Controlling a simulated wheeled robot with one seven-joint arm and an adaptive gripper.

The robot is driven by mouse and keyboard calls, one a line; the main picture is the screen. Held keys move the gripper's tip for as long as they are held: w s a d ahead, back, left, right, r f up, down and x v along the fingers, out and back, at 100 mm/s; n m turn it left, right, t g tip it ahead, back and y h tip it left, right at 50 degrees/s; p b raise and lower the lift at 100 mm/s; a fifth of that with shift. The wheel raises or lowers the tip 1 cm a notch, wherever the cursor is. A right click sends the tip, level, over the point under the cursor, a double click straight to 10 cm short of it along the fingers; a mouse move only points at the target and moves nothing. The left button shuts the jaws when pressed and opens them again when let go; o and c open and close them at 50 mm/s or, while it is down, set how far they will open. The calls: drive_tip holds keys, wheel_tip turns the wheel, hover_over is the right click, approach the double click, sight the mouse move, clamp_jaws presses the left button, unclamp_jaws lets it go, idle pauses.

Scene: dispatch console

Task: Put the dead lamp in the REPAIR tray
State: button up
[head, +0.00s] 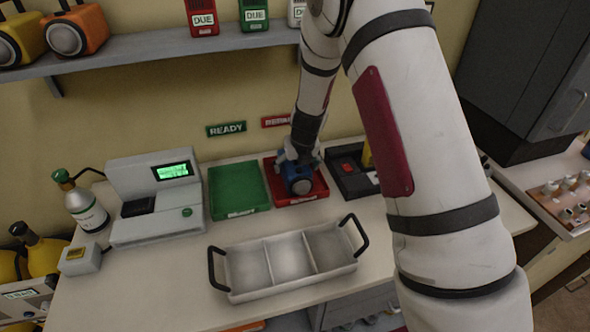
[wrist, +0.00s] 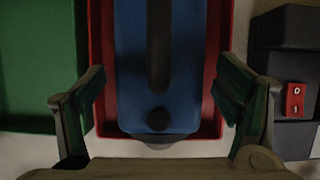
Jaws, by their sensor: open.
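A blue lamp (head: 297,180) with a round lens at its front sits in the red tray (head: 318,193) under the partly hidden red wall sign (head: 276,121). In the wrist view the blue lamp (wrist: 160,75) lies inside the red tray (wrist: 224,40). My gripper (head: 298,160) is above the lamp in the head view. In the wrist view my gripper (wrist: 160,100) has its fingers apart, one on each side of the lamp, with a gap to its sides. My arm and gripper hide part of the lamp and the sign.
A green tray (head: 238,190) under the READY sign stands left of the red tray. A dark device with a red switch (head: 350,172) stands close on its right. A three-part metal tray (head: 290,262) stands in front. A grey tester (head: 155,197) with a lit screen is further left.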

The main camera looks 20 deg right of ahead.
drive_tip(key=v, duration=0.9)
drive_tip(key=shift+a, duration=0.1)
drive_tip(key=s+a+r+n+y, duration=0.2)
drive_tip(key=s+a+r+n, duration=0.1)
drive_tip(key=s+r+n, duration=1.25)
drive_tip(key=s+d+r+n+h, duration=0.1)
drive_tip(key=s+r+n, duration=0.2)
drive_tip(key=s+n, duration=0.5)
drive_tip(key=s+d+r+n+t+h, duration=0.1)
drive_tip(key=s+r+n, duration=0.3)
drive_tip(key=s+n, duration=0.5)
drive_tip(key=shift+s+d+n, duration=0.2)
drive_tip(key=shift+d+n, duration=0.25)
drive_tip(key=shift+n, duration=1.3)
drive_tip(key=shift+r, duration=0.1)
